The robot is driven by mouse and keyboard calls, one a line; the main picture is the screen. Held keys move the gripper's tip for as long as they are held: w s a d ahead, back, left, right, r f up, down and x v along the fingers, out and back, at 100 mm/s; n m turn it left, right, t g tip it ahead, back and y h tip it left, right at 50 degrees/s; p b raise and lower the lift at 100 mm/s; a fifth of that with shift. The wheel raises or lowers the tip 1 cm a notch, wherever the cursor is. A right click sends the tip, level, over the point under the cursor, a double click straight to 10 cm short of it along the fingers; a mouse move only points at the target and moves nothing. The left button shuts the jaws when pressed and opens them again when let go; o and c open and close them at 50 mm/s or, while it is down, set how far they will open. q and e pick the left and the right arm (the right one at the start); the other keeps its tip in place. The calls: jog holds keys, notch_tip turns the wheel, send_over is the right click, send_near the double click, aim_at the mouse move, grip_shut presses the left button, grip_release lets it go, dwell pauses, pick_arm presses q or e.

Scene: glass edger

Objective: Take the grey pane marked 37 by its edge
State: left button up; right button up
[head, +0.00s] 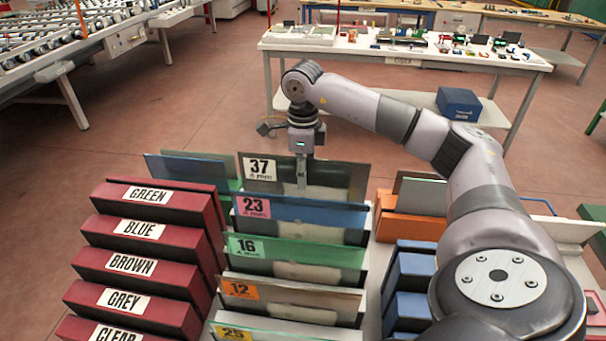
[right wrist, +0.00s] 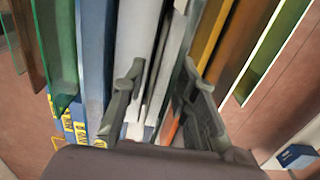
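The grey pane marked 37 (head: 335,181) stands upright at the back of the rack in the head view, with its white 37 label at its upper left. My right gripper (head: 302,180) points down at its top edge, right of the label, with one finger showing in front of the pane. In the right wrist view my right gripper (right wrist: 160,88) is open, its two fingers apart with pale upright strips between them. I cannot tell there which strip is the grey pane or whether a finger touches it. My left gripper is not in view.
A blue pane marked 23 (head: 308,212) stands just in front, then a green one marked 16 (head: 310,252) and more panes nearer. Red blocks with colour names (head: 150,201) are on the left. Orange (head: 408,227) and blue (head: 412,270) holders are on the right. A workbench (head: 480,57) stands behind.

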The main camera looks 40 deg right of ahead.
jog(key=shift+f, duration=0.15)
grip_shut()
dwell(0.9)
